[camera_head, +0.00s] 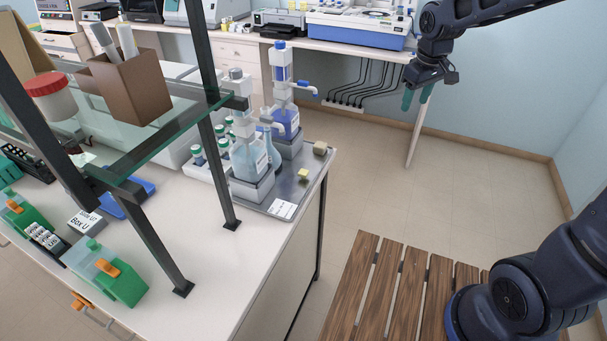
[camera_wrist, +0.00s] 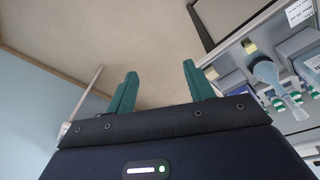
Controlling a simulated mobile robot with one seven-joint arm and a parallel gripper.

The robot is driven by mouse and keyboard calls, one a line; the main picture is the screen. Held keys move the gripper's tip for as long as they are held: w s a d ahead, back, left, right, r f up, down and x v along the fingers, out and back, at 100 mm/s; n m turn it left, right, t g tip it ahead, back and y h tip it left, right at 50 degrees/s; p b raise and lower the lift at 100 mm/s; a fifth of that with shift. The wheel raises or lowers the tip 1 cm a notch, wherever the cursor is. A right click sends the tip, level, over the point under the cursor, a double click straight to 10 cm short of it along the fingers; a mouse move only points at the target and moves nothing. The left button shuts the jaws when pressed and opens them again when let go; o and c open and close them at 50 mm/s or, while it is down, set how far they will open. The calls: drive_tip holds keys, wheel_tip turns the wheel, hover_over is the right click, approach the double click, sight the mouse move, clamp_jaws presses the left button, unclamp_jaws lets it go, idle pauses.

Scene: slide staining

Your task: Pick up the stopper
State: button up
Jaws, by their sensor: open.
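Two small blocks lie on the grey tray (camera_head: 292,194) at the right end of the bench: a pale yellow one (camera_head: 303,175) and a tan one (camera_head: 320,148). Either may be the stopper; they are too small to tell. In the wrist view the yellow block (camera_wrist: 251,47) and the tan block (camera_wrist: 211,73) show to the right of my fingers. My gripper (camera_head: 416,97) is open and empty, with teal fingers pointing down. It hangs over the floor, to the right of the tray and apart from it. It also shows in the wrist view (camera_wrist: 159,68).
Bottles with spouts (camera_head: 286,120), a squat flask (camera_head: 248,158) and green-capped vials (camera_head: 198,155) stand beside the blocks. A glass shelf on black posts (camera_head: 207,150) rises left of them. A back counter (camera_head: 345,47) holds instruments.

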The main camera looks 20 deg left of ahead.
drive_tip(key=s+a+f+n, duration=0.2)
drive_tip(key=a+f, duration=0.1)
drive_tip(key=a, duration=0.4)
drive_tip(key=s+a+f+n, duration=0.1)
drive_tip(key=a+f+n, duration=0.15)
drive_tip(key=a, duration=0.45)
drive_tip(key=n+g, duration=0.2)
drive_tip(key=n, duration=0.1)
hover_over(303, 172)
wheel_tip(303, 172, down, 10)
drive_tip(key=shift+h, duration=0.3)
drive_tip(key=f, duration=0.4)
drive_tip(key=shift+w+d+f, duration=0.1)
drive_tip(key=shift+w+f, duration=0.2)
drive_tip(key=shift+f, duration=0.1)
drive_tip(key=shift+s+f, duration=0.2)
drive_tip(key=shift+f, duration=2.4)
drive_tip(key=shift+c, duration=0.2)
drive_tip(key=c, duration=1)
